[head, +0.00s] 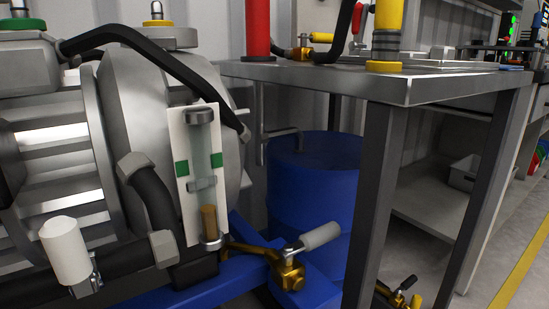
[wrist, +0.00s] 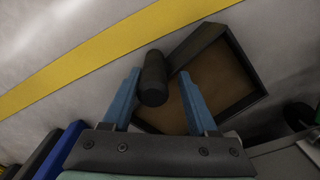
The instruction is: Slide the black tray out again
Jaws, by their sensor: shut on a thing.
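The black tray (wrist: 249,68) shows in the wrist view, right of centre, tilted in the picture, with a dark rim and a brown inside. A thick black round handle (wrist: 154,78) stands at its left side. My gripper (wrist: 158,80) has its two blue fingers on either side of this handle and is shut on it. The fingers and gripper body hide the lower left part of the tray. Neither the tray nor my gripper can be made out in the head view.
In the head view, a grey drive unit (head: 130,100) on a blue frame fills the left.

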